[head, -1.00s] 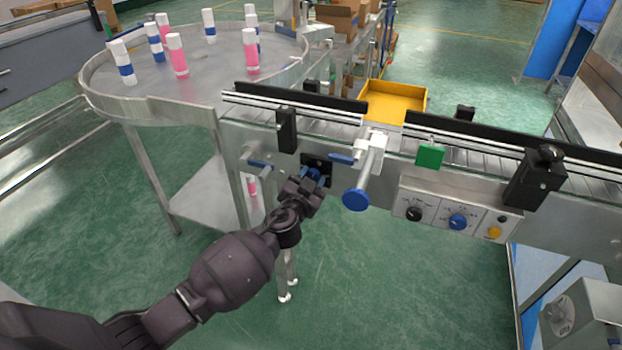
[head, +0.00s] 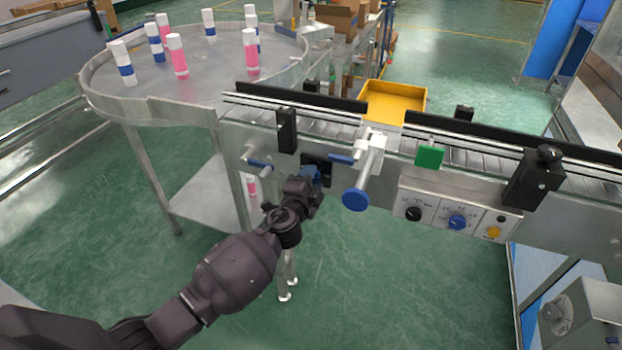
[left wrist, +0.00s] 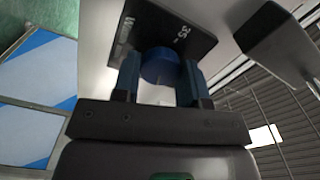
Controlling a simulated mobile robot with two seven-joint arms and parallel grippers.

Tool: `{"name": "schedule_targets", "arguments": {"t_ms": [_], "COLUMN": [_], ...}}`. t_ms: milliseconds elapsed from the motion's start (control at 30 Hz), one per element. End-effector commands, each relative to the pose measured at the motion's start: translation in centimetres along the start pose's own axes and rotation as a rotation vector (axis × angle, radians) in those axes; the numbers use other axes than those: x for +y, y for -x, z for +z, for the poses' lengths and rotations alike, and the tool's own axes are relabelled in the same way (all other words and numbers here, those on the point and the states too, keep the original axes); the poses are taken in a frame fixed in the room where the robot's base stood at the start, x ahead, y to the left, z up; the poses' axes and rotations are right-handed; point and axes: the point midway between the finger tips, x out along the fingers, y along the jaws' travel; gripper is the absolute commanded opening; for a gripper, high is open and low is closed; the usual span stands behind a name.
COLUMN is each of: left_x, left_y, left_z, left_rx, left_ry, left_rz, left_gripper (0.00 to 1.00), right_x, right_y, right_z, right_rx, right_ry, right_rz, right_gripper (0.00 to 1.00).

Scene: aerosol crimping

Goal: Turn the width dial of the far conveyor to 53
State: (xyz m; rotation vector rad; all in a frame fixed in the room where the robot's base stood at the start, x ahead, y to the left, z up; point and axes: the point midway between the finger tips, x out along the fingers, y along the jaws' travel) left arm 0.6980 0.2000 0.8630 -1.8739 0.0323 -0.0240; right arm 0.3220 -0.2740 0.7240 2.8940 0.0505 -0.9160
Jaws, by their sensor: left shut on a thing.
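The width dial is a round blue knob (left wrist: 160,66) on a black plate (left wrist: 175,28) with white markings, turned and too blurred to read surely. In the head view the plate (head: 318,160) sits on the front of the conveyor (head: 235,132), below its rail. My left gripper (left wrist: 160,84) is shut on the dial, with one blue finger on each side of it. In the head view my left gripper (head: 314,178) reaches up from below and hides most of the dial. My right gripper is not in view.
A blue-ended handle (head: 356,199) sticks out just right of my gripper. A control box (head: 457,216) with knobs is further right. A round table (head: 150,105) with several capped bottles stands at the left. A yellow tray (head: 393,100) lies behind the conveyor.

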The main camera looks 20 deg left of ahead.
Motion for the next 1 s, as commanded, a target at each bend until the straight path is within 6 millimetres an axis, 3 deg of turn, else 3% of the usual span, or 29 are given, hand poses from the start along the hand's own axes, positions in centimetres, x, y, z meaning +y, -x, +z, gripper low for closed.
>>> {"name": "schedule_targets", "arguments": {"t_ms": [500,1000], "left_x": [0.04,0.1], "left_y": [0.01,0.01], "left_z": [0.05,0.08], "left_rx": [-0.001,-0.002], "left_ry": [-0.384,-0.48], "left_rz": [0.001,0.001], "left_gripper": [0.16,0.16], "right_x": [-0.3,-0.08], "right_y": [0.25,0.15], "right_z": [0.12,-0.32], "right_rx": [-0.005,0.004], "right_ry": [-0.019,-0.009], "right_rz": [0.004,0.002], "right_gripper": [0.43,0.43]}}
